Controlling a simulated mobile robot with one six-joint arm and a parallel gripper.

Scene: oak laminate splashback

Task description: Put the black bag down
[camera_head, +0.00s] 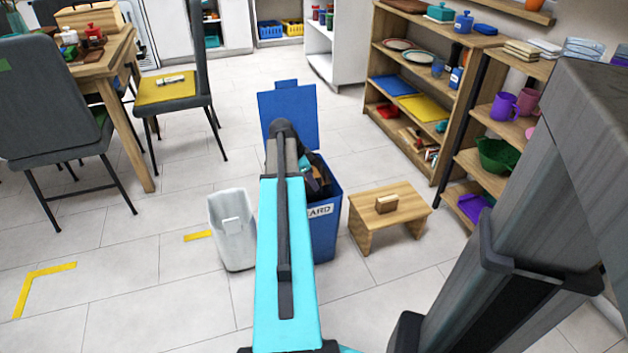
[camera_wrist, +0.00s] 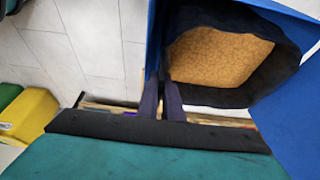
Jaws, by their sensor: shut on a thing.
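The black bag (camera_wrist: 287,75) fills the upper right of the wrist view, its mouth facing the camera and showing a tan patterned inside. My gripper (camera_wrist: 163,84) is shut on the bag's near left edge. In the head view my forearm reaches over the blue bin (camera_head: 326,222), whose lid (camera_head: 291,113) stands open. The gripper (camera_head: 311,181) is mostly hidden there behind the arm. Dark material, likely the bag, shows at the bin's mouth. I cannot tell whether the bag rests on anything.
A whitish small bin (camera_head: 233,240) stands left of the blue bin. A wooden stool (camera_head: 389,214) with a small wooden block on it stands to the right. Shelves (camera_head: 436,150) line the right side. Tiled floor is free at left, near yellow floor marks (camera_head: 43,283).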

